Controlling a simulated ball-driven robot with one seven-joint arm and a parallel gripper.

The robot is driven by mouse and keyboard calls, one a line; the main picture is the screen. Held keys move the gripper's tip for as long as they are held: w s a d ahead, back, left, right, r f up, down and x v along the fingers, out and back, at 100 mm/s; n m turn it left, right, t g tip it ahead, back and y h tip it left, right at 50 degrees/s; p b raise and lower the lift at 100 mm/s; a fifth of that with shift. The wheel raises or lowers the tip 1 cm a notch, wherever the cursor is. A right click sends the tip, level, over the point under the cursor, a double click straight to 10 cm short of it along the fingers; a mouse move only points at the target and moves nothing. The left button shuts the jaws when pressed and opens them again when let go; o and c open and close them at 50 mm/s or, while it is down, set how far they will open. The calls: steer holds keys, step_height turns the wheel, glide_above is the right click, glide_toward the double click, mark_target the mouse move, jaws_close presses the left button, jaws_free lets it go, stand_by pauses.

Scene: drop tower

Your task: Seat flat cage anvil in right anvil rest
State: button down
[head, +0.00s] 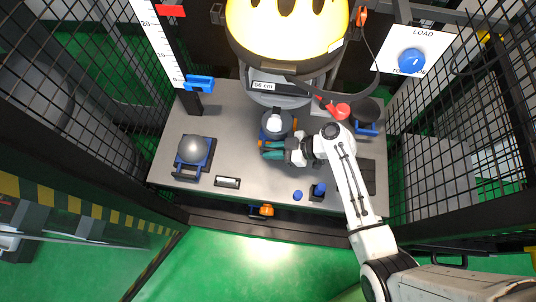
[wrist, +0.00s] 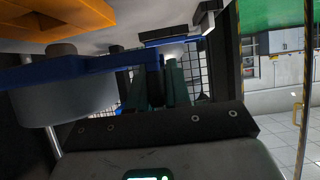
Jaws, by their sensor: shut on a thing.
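The piece I take for the flat cage anvil (head: 276,124) is a round dark and blue block with a pale top, in the middle of the bench under the yellow-domed carriage. My gripper (head: 272,150) has teal fingers at its near side and is shut on what seems to be its handle; the grip is partly hidden. In the wrist view the fingers (wrist: 172,80) close by a dark upright bar, with a blue plate and grey cylinder (wrist: 65,100) at left. The right anvil rest seems to be the dark flat plate (head: 368,177) at the bench's right, partly behind my arm.
A silver-domed anvil (head: 194,152) in a blue frame stands at the bench's left. A dark cup (head: 367,115) with a blue base stands at back right. Mesh walls flank the bench.

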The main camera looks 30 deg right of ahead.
steer(key=shift+w+d+f, duration=0.45)
steer(key=shift+f, duration=0.05)
steer(key=shift+w+d+f+b, duration=0.15)
steer(key=shift+f+b, duration=0.2)
steer(key=shift+f, duration=0.55)
steer(key=shift+w+d+f+b, duration=0.1)
steer(key=shift+f+b, duration=0.2)
steer(key=shift+f, duration=0.55)
steer(key=c, duration=1.4)
jaws_free()
steer(key=shift+s+f, duration=0.1)
steer(key=shift+s, duration=0.1)
steer(key=o, duration=0.3)
steer(key=shift+d+f, duration=0.1)
steer(key=v, duration=1)
steer(key=shift+s+d, duration=0.2)
steer(key=shift+s, duration=0.05)
